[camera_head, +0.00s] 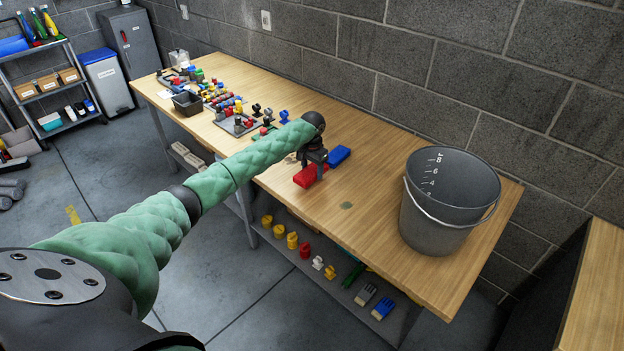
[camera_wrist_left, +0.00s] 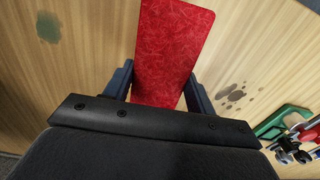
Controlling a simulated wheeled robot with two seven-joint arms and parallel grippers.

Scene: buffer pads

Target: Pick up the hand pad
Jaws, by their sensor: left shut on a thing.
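A red hand pad (camera_head: 310,175) is at the middle of the wooden workbench, beneath my left gripper. My left gripper (camera_head: 313,166) is shut on the red pad. In the left wrist view the red pad (camera_wrist_left: 172,55) stands out between the two dark fingers, one on each side. A blue pad (camera_head: 339,155) lies on the bench just behind and to the right of the gripper. I cannot tell whether the red pad touches the bench. My right gripper is not in view.
A grey bucket (camera_head: 449,205) stands at the bench's right end. Several small coloured parts (camera_head: 222,100) and a black bin (camera_head: 187,103) crowd the left end. Dark stains (camera_wrist_left: 230,95) mark the wood. Bench between red pad and bucket is clear. A lower shelf (camera_head: 345,290) holds several items.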

